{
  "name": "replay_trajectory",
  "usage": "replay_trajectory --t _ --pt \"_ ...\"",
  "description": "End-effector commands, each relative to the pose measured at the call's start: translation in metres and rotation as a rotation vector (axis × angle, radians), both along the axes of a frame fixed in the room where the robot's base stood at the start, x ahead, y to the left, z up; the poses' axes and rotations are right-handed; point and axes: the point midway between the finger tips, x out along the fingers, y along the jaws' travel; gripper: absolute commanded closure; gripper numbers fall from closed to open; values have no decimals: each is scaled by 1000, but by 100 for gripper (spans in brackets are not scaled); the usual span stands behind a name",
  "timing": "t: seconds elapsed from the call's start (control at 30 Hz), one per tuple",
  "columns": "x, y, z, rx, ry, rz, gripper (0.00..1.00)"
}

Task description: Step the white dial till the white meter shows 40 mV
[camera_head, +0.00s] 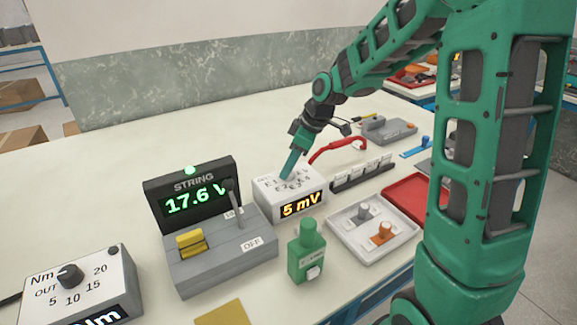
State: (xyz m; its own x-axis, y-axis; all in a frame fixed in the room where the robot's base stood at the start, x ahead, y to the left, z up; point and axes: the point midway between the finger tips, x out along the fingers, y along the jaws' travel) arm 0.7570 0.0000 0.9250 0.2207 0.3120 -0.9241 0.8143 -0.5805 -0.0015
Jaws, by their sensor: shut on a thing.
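The white meter (301,206) is a small white box on the bench, and its front display shows 5 mV in orange digits. Its top carries printed markings around the spot where the white dial sits. My gripper (286,178) comes down onto the top of this box, with its green fingers shut on the white dial. The fingers hide most of the dial, so I cannot tell which mark it points to.
A STRING display (190,190) reading 17.6 V, with a grey switch box (218,262), stands left. A green bottle (306,258) and a white tray (350,245) are in front. A red cable (335,147) arches behind. An Nm dial box (90,285) sits front left.

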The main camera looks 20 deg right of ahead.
Motion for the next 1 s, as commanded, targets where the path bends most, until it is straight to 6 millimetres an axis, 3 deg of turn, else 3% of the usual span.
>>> replay_trajectory --t 0.57,0.6,0.63,1.0 --pt "3 -5 1 -5 -5 22 92" --pt "3 -5 1 -5 -5 22 60" --pt "3 -5 1 -5 -5 22 53" --pt "1 -3 3 -2 -2 28 51"
